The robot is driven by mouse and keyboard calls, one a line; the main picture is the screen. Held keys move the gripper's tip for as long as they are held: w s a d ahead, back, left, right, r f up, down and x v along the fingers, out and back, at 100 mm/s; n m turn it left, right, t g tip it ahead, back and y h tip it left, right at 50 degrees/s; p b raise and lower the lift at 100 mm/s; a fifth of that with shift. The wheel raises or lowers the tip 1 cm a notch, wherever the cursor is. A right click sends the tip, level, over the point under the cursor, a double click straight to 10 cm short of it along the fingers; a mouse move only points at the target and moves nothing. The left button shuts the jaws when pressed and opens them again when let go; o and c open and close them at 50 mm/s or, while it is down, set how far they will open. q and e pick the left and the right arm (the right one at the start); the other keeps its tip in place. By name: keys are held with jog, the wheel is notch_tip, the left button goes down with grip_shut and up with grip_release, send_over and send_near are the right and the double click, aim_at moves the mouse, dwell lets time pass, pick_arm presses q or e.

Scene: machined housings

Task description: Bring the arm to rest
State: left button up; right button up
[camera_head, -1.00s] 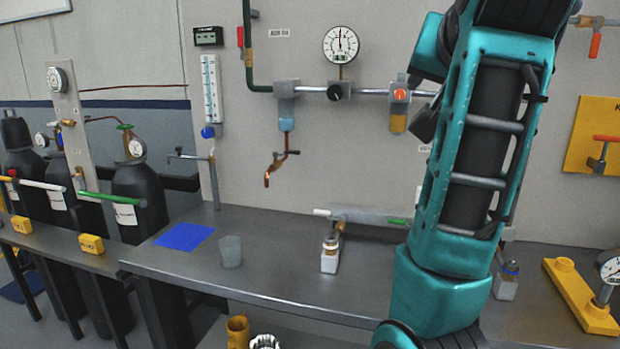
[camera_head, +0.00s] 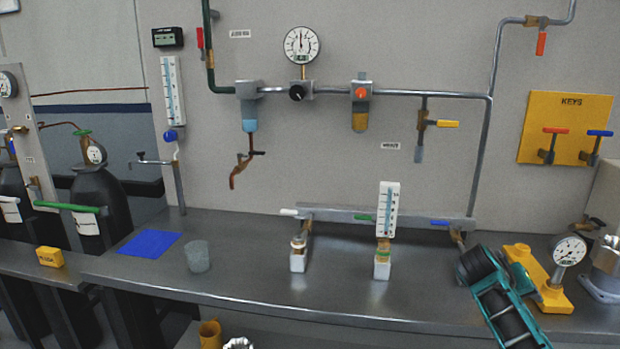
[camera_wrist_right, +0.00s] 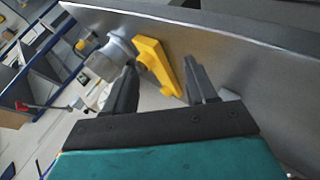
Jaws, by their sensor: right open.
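My right arm (camera_head: 505,305), with teal and black links, shows at the lower right of the head view, in front of the bench. In the right wrist view my right gripper (camera_wrist_right: 160,68) has its two dark fingers spread apart with nothing held between them. Beyond the fingers in that view are a yellow base (camera_wrist_right: 157,66) and a grey metal fitting (camera_wrist_right: 113,52). I cannot make out the right fingertips in the head view. My left gripper is not in view.
Gas cylinders (camera_head: 95,200) are at left. The front middle of the bench is clear.

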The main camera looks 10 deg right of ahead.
jog(key=w+a+r+n+t+y, duration=0.2)
jog(key=w+a+t, duration=0.15)
jog(key=w, duration=0.25)
jog(key=w+a+r+n+t+y, duration=0.2)
jog(key=w+a+t, duration=0.1)
jog(key=w+t, duration=0.25)
jog(key=w+a+r+n+t+y, duration=0.2)
jog(key=w+a+r+t+y, duration=0.2)
jog(key=a+r+t, duration=0.3)
jog(key=s+a+f+g+y, duration=0.25)
jog(key=s+a+f, duration=0.35)
jog(key=s+f, duration=0.65)
jog(key=s+a+f+g+y, duration=0.1)
jog(key=s+a+f+g, duration=0.35)
jog(key=s+f, duration=0.75)
jog(key=s+a+f, duration=0.2)
jog(key=s+a, duration=0.1)
jog(key=s, duration=0.3)
jog(key=s+a+f, duration=0.2)
jog(key=s+a, duration=0.1)
jog(key=s, duration=0.3)
jog(key=shift+s+f, duration=0.15)
jog(key=shift+s, duration=0.2)
jog(key=shift+y, duration=0.25)
